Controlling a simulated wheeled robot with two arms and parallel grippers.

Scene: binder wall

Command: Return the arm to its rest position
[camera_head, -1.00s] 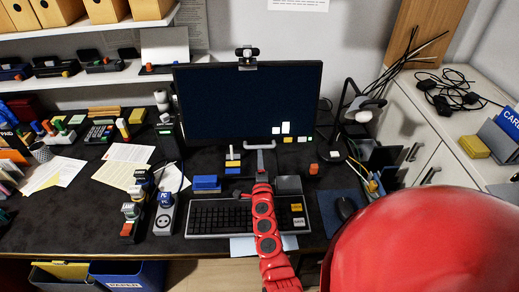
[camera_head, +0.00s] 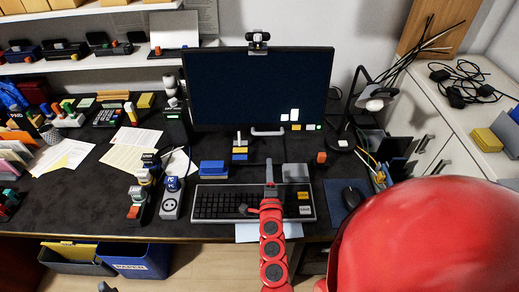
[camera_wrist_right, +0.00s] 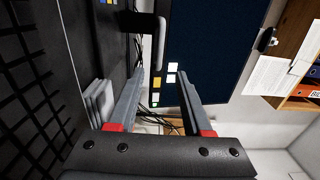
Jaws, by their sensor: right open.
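My right arm is red and reaches up from the bottom of the head view over the front of the desk. Its gripper (camera_head: 269,172) is above the right part of the keyboard (camera_head: 225,203), with the fingers pointing toward the monitor. In the right wrist view the gripper (camera_wrist_right: 161,75) has its two grey fingers apart, with nothing held between them. The dark monitor (camera_head: 262,88) stands beyond the fingertips, and it also shows in the wrist view (camera_wrist_right: 215,55). My left gripper cannot be made out; a small grey piece at the lower left edge is unclear.
Stamps (camera_head: 138,203) and a socket block (camera_head: 171,199) stand left of the keyboard. A blue box (camera_head: 212,168) lies behind it. Bins (camera_head: 133,261) stand below the desk's front edge.

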